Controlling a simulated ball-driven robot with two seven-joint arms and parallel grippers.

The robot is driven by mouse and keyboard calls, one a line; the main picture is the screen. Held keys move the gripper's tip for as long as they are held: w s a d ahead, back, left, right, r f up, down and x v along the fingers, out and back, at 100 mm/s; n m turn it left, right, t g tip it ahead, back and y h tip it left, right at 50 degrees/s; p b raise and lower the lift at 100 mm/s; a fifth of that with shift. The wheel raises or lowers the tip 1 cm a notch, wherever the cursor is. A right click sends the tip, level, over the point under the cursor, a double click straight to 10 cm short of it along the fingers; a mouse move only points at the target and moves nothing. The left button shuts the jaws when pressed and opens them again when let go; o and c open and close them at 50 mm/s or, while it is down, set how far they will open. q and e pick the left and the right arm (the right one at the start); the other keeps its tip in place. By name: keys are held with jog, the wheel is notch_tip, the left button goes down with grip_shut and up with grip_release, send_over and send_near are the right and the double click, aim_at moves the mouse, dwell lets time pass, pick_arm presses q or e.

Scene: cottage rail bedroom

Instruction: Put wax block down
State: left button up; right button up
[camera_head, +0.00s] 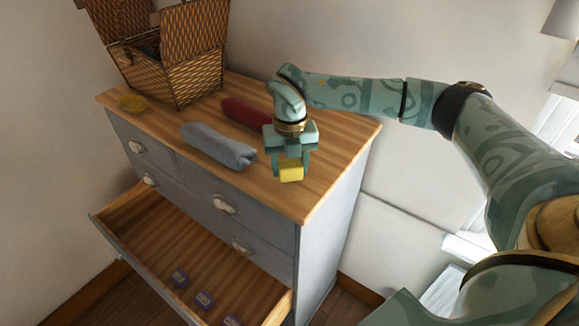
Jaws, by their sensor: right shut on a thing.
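The yellow wax block (291,172) is held in my right gripper (290,165), whose fingers are shut on its two sides. The gripper points down over the right part of the wooden dresser top (312,197). I cannot tell whether the block touches the top or hangs a little above it. My left gripper is not in view.
A grey roll (218,146) and a red roll (246,113) lie left of the gripper. The open drawer (160,232) below holds small blue boxes (204,300).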

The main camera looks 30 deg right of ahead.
aim_at(290, 162)
jog(key=shift+f, duration=0.9)
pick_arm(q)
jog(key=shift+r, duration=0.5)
pick_arm(e)
jog(key=shift+f, duration=0.1)
jog(key=shift+f, duration=0.1)
jog(key=o, duration=0.9)
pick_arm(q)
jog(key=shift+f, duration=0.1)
pick_arm(e)
notch_tip(290, 162, up, 12)
jog(key=shift+r+b, duration=0.2)
jog(key=shift+b, duration=0.75)
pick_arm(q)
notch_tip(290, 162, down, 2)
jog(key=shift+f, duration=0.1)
